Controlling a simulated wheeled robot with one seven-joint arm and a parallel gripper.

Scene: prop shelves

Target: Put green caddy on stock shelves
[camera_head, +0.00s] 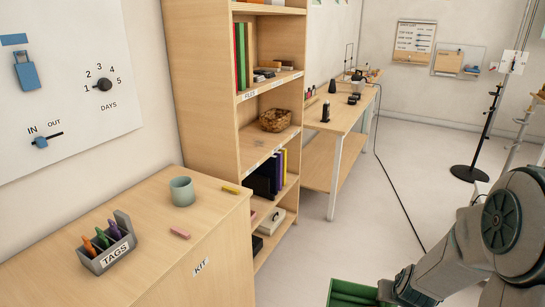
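The green caddy (352,292) is at the bottom edge, cut off by the frame, with only its upper part and an inner divider showing. My gripper (388,292) meets the caddy's right side and appears shut on its rim. The fingertips are partly hidden. Pale floor shows around the caddy, with no support visible under it. A tall wooden shelf unit (205,85), likely the stock shelves, stands left of centre with its open side facing right. Its levels hold books, small items, a wicker basket (275,120), dark and purple binders, and a light box (270,221).
A wooden cabinet (225,245) marked KIT fills the lower left, bearing a grey TAGS holder (108,248) and a cup (182,191). A workbench (345,118) stands beyond the shelves. A cable (395,190) crosses the floor. A dark stand (468,172) is at right.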

